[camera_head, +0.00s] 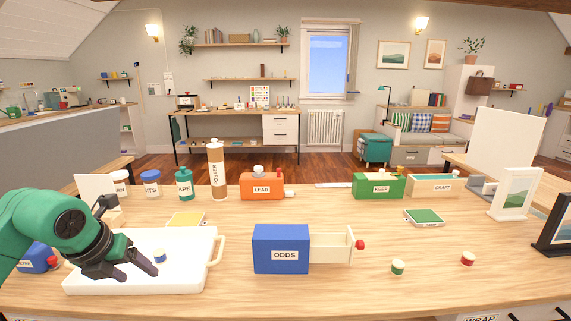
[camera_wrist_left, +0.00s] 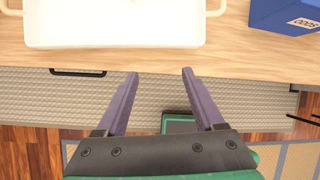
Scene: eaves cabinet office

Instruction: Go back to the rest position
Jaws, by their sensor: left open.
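My left gripper (camera_head: 137,272) comes in from the left and appears in front of the white tray (camera_head: 205,272) in the head view. Its dark purple fingers are apart with nothing between them, as the left wrist view (camera_wrist_left: 160,75) also shows. There the fingertips point past the table's near edge, with the tray (camera_wrist_left: 120,28) beyond them, so the gripper looks clear of the tray. My right gripper is in neither view.
A blue ODDS box (camera_head: 268,236) with its drawer (camera_head: 328,250) out stands right of the tray. A green-banded piece (camera_head: 398,267) and a red one (camera_head: 467,258) lie further right. Orange LEAD (camera_head: 262,190) and green KEEP (camera_head: 380,190) boxes stand behind. The front right tabletop is mostly bare.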

